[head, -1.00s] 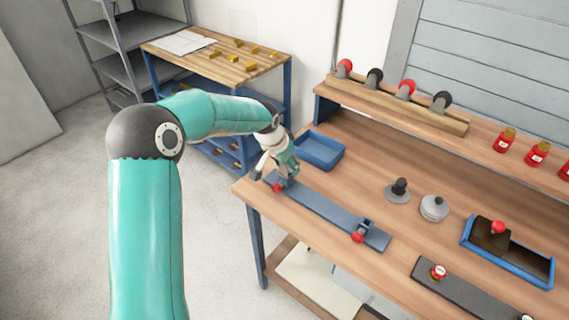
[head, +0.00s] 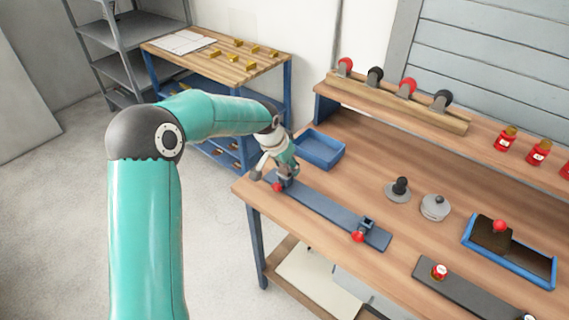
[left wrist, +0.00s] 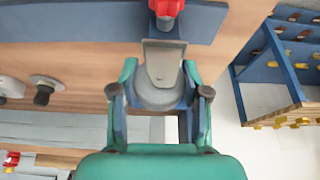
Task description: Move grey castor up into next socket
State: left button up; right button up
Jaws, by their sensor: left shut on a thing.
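My left gripper (head: 287,174) is at the left end of the blue-grey bar (head: 325,213) on the bench. In the left wrist view, my left gripper (left wrist: 160,92) is shut on a grey castor (left wrist: 163,62), with its flat grey plate pointing toward the bar and a rounded grey part between the fingers. A red clamp knob (left wrist: 166,7) is right beside the plate. It also shows in the head view (head: 277,187). Whether the castor touches the bar or its clamp cannot be told. A second red-knobbed clamp (head: 359,236) is at the bar's right end. My right gripper is not in view.
A blue tray (head: 321,139) is just behind the left gripper. A wooden rack (head: 399,107) with red and black castors stands on the raised shelf. A black-knobbed grey piece (head: 398,190) and a round grey piece (head: 435,208) stand right of the bar.

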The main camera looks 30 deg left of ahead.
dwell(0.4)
pick_arm(q)
jog(key=o, duration=1.3)
jog(key=shift+f, duration=0.1)
jog(key=o, duration=0.4)
jog(key=shift+r+p, duration=2.3)
jog(key=shift+r, duration=1.25)
jog(key=shift+s+f, duration=0.1)
